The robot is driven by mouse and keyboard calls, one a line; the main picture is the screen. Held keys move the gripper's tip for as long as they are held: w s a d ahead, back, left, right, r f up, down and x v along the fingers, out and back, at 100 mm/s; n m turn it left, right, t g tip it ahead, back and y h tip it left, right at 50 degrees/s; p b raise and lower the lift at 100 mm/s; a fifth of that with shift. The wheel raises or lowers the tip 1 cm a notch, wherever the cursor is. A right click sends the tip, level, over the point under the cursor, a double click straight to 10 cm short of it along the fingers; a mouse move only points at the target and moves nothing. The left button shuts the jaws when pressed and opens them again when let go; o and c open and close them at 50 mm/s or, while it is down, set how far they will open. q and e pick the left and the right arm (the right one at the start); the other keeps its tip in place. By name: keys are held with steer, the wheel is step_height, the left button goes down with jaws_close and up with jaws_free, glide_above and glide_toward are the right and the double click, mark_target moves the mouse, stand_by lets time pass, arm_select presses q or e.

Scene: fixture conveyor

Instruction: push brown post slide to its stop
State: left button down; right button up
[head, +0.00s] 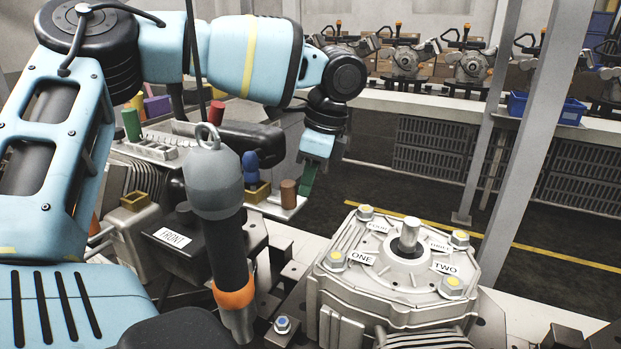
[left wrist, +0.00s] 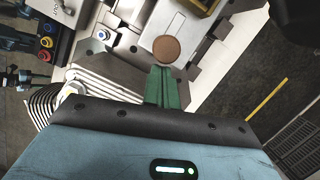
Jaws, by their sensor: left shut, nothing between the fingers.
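The brown post (head: 288,194) stands upright at the right end of a pale slide plate (head: 272,206), beyond the grey gearbox housing. In the left wrist view its round brown top (left wrist: 166,50) shows from above. My left gripper (head: 307,180) has green fingers, shut and empty, pointing down just right of the post in the head view. In the left wrist view the finger tips (left wrist: 161,72) are right beside the post's edge; I cannot tell whether they touch it. The slide's stop cannot be made out. My right gripper is not in view.
A blue post (head: 250,165) stands in a yellow-brown bracket (head: 258,191) left of the brown post. A hanging tool (head: 222,200) with an orange ring is in front. The gearbox housing (head: 400,265) is near right. Open floor lies right of the gripper.

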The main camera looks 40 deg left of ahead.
arm_select(q)
steer(key=shift+s+a, duration=0.3)
steer(key=shift+a, duration=0.6)
steer(key=v, duration=0.8)
steer(key=shift+b, duration=0.35)
steer(key=shift+d+f, duration=0.1)
